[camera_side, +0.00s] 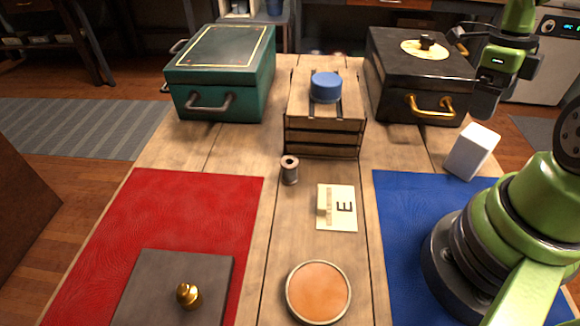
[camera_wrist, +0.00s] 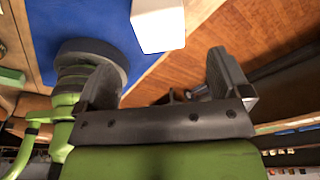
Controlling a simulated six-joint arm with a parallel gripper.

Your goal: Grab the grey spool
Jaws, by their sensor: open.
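The grey spool (camera_side: 289,170) stands upright on the wooden table in the side view, just in front of the wooden slatted box and behind the card with the letter E. It does not show in the wrist view. My gripper (camera_wrist: 165,80) is open and empty in the wrist view, its two dark fingers wide apart. In the side view the end of my arm is at the upper right, far from the spool, beside the black box; its fingers are hard to make out there.
A wooden box (camera_side: 325,138) with a blue round lid (camera_side: 326,87) stands behind the spool. A letter card (camera_side: 338,222) lies in front. A teal box (camera_side: 222,75), black box (camera_side: 385,70) and white block (camera_side: 471,152) stand around. Red (camera_side: 200,215) and blue (camera_side: 400,215) mats flank the middle.

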